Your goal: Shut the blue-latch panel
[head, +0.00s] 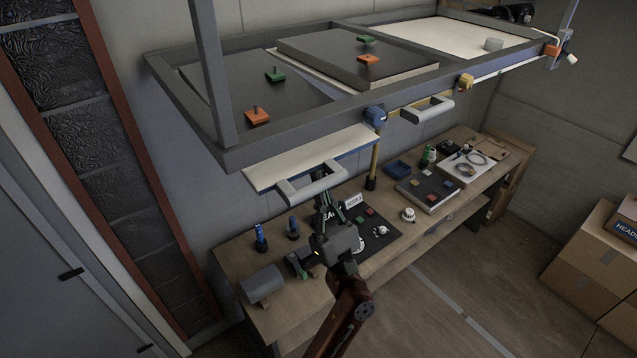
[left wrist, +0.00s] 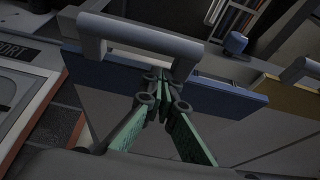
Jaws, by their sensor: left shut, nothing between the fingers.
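The blue-latch panel (head: 335,153) is a pale board with a blue edge, hanging tilted below the grey overhead frame (head: 290,132), its near edge apart from it. The blue latch (head: 376,115) sits on the frame's lower rail. A grey bar handle (head: 312,186) is on the panel. My left gripper (head: 326,192) is just below the handle. In the left wrist view the closed green fingertips (left wrist: 163,76) are beside the handle (left wrist: 140,36), in front of the panel's blue edge (left wrist: 222,96). The fingers are empty; I cannot tell if they touch. My right gripper is not seen.
A neighbouring panel has a grey handle (head: 428,109) and yellow latch (head: 466,82). An orange latch (head: 551,50) is farther right. Cardboard boxes (head: 585,255) stand right.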

